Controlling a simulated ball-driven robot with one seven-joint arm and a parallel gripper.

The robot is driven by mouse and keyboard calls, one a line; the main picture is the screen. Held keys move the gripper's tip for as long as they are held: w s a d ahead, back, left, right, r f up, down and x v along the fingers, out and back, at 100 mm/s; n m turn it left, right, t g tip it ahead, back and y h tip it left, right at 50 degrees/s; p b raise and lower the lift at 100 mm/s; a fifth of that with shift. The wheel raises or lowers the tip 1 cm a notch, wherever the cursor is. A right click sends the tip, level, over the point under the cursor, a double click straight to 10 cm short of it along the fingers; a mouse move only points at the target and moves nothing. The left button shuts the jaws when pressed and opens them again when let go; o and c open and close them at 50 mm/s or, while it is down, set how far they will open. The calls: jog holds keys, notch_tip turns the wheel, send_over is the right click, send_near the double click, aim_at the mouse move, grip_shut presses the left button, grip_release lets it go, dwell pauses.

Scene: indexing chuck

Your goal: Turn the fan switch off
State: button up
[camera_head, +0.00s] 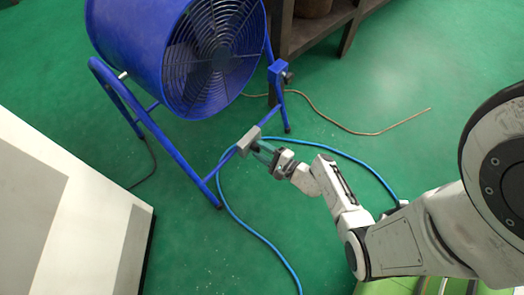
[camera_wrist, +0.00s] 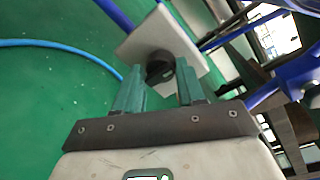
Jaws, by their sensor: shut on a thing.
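The blue drum fan (camera_head: 190,50) stands on a blue tube frame at the upper left in the head view. A grey switch plate (camera_head: 248,140) is fixed to the lower bar of its frame. In the wrist view the plate (camera_wrist: 190,42) carries a round black knob (camera_wrist: 160,67). My gripper (camera_head: 262,150) reaches the plate from the right. In the wrist view my gripper's green fingers (camera_wrist: 160,80) stand on both sides of the knob and are shut on it. The knob is partly hidden by the fingers, and its setting cannot be read.
A blue hose or cable (camera_head: 240,222) loops on the green floor below the fan. A thin brown cable (camera_head: 350,130) lies to the right. A white cabinet (camera_head: 60,220) stands at the left, and a dark wooden bench (camera_head: 310,32) stands behind the fan.

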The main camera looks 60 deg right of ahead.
jog(key=shift+d+r+n, duration=0.15)
jog(key=shift+d+n, duration=0.1)
jog(key=shift+n, duration=0.15)
dwell(0.3)
jog(key=o, duration=0.8)
jog(key=shift+o, duration=0.9)
jog(key=shift+a, duration=0.1)
jog(key=shift+s, duration=0.1)
jog(key=s+a+p, duration=0.1)
jog(key=s+p, duration=0.1)
jog(key=s, duration=0.8)
jog(key=shift+s+a+r, duration=0.2)
jog(key=shift+s+r, duration=0.1)
jog(key=shift+r, duration=0.05)
